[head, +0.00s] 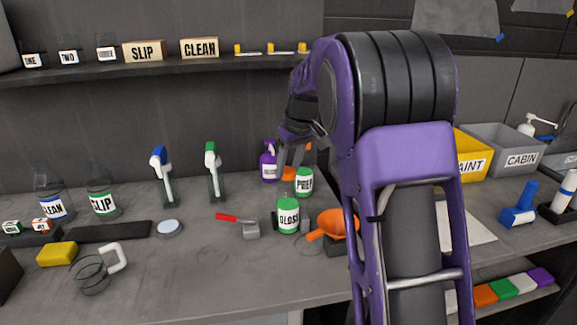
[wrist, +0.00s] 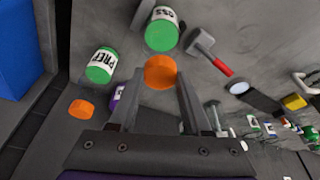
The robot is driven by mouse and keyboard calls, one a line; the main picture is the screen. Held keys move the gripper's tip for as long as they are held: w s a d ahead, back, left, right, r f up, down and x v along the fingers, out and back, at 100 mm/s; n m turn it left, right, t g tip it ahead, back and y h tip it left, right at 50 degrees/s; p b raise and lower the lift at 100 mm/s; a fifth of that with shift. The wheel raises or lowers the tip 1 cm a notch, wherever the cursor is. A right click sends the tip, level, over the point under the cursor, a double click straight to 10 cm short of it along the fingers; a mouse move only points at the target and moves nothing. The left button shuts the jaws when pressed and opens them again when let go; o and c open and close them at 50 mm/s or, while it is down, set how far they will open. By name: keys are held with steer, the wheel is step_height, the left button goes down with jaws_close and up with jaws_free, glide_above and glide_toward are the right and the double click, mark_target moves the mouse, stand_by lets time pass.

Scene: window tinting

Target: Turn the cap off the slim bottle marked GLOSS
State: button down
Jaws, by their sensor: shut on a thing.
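The container marked GLOSS (head: 288,217) stands upright on the bench, green with a white label; it also shows at the top of the wrist view (wrist: 162,35). My gripper (head: 291,163) points down behind it, apart from it. In the wrist view my gripper (wrist: 158,76) has a round orange cap-like piece (wrist: 160,70) between its fingertips. That piece shows as orange under the fingers in the head view (head: 288,174). What lies directly beneath it is hidden in the wrist view. I cannot see a bottle body under it.
The PREP container (head: 304,183) stands close right of my fingers, and a purple bottle (head: 268,164) close left; its label is unclear. Another orange piece (wrist: 81,109) is behind. A red-handled hammer (head: 240,224) and an orange tool (head: 335,224) lie nearer.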

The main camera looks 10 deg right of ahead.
steer(key=n+y+p, duration=0.1)
steer(key=n, duration=0.3)
steer(key=shift+r+n+g, duration=0.15)
steer(key=shift+n+g, duration=0.15)
steer(key=shift+g, duration=0.1)
steer(key=n+g+p, duration=0.1)
steer(key=n+p, duration=0.1)
steer(key=n, duration=0.2)
steer(key=shift+y+p, duration=0.4)
steer(key=shift+n, duration=0.8)
steer(key=shift+f+n+g, duration=0.25)
steer(key=shift+n+g, duration=0.15)
steer(key=shift+n, duration=0.4)
steer(key=n, duration=0.2)
steer(key=shift+a+n+g, duration=0.1)
steer(key=shift+n+g, duration=0.2)
steer(key=shift+g, duration=0.1)
steer(key=shift+c, duration=1.8)
jaws_free()
steer(key=shift+r, duration=0.1)
